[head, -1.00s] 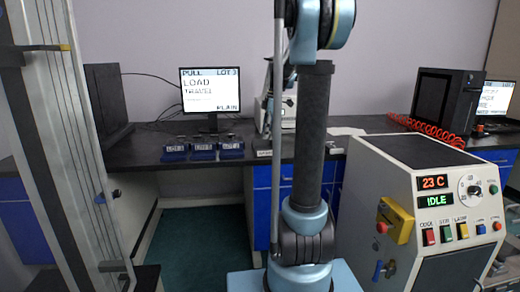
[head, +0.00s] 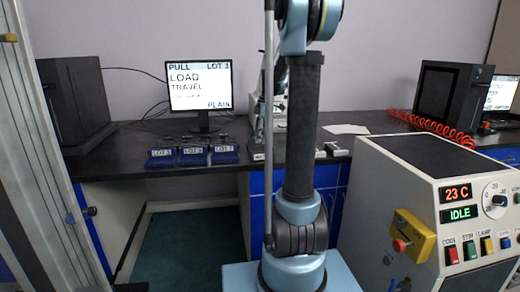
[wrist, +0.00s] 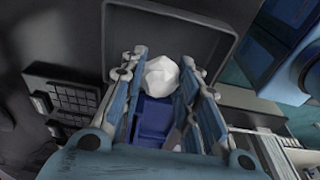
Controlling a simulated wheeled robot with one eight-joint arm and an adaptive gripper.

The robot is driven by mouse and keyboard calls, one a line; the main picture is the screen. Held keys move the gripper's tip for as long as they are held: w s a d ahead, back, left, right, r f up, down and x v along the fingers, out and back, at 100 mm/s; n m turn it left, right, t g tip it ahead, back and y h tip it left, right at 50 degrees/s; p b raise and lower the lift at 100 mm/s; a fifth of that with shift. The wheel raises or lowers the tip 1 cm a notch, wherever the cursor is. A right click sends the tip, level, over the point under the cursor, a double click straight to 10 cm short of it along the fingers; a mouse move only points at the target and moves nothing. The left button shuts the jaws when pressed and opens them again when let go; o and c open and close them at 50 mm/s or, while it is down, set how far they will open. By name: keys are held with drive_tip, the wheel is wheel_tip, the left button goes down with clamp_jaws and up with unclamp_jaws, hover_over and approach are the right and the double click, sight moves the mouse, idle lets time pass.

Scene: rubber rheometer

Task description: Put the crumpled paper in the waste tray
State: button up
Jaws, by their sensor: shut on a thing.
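The crumpled paper (wrist: 161,76) is a white faceted lump in the wrist view. My gripper (wrist: 168,75) is shut on it, with one blue-and-grey finger on each side. In the head view I cannot make out the paper, and my own arm covers much of the middle. A dark grey rimmed surface (wrist: 195,32) lies behind the paper in the wrist view. I cannot tell whether it is the waste tray, and no other waste tray is clear in either view.
A black bench (head: 120,150) carries a monitor (head: 200,85) and blue lot-labelled holders (head: 193,156). A cream machine (head: 400,170) reading 23 C and IDLE stands close at right. A tall metal frame (head: 35,150) stands at left. Green floor (head: 190,250) is open between.

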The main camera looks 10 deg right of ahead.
drive_tip(key=shift+f, duration=2.5)
drive_tip(key=o, duration=0.8)
drive_tip(key=shift+s, duration=0.1)
